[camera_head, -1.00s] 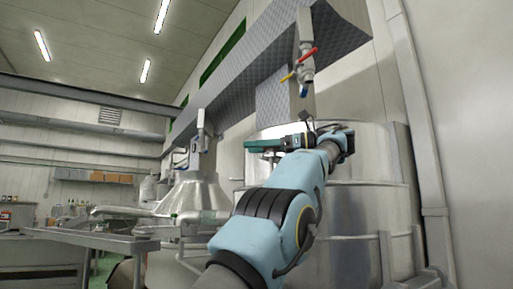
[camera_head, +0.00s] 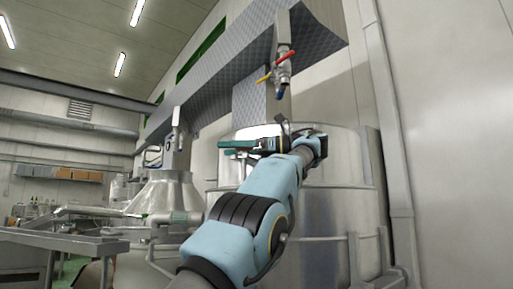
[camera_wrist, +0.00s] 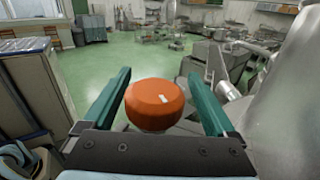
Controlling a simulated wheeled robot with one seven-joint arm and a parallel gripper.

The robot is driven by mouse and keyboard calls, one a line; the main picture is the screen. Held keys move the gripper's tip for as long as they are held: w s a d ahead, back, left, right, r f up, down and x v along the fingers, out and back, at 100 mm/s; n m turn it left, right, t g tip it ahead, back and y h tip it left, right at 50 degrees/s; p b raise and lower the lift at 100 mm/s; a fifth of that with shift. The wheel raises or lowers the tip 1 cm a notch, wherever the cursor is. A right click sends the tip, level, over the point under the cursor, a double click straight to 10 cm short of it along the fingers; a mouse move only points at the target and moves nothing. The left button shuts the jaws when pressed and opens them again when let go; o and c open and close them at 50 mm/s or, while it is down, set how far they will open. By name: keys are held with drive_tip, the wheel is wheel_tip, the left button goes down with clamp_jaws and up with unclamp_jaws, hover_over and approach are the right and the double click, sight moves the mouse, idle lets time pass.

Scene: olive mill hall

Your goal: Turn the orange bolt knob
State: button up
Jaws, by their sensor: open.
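The orange bolt knob (camera_wrist: 155,103) shows in the wrist view, a round orange cap with a small white mark on its top. It lies between the two green fingers of my gripper (camera_wrist: 161,100), with a gap visible on each side. My gripper is open. I cannot tell how far ahead of the fingertips the knob is. In the head view my gripper (camera_head: 238,146) reaches left in front of a large steel tank, and the orange knob does not show there.
A large steel tank (camera_head: 345,185) stands behind my arm. A pipe valve with red and yellow handles (camera_head: 283,68) hangs above it. A steel funnel vessel (camera_head: 165,195) and a metal table (camera_head: 60,243) stand at left. Green floor (camera_wrist: 80,70) is open beyond the knob.

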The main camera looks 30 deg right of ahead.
drive_tip(key=shift+r+p+v, duration=0.15)
drive_tip(key=shift+p+v, duration=0.65)
drive_tip(key=shift+v, duration=0.3)
drive_tip(key=shift+r+p+v, duration=0.15)
drive_tip(key=shift+p+v, duration=0.65)
drive_tip(key=shift+v, duration=0.25)
drive_tip(key=p+v, duration=0.6)
drive_tip(key=p, duration=0.1)
drive_tip(key=shift+f, duration=0.35)
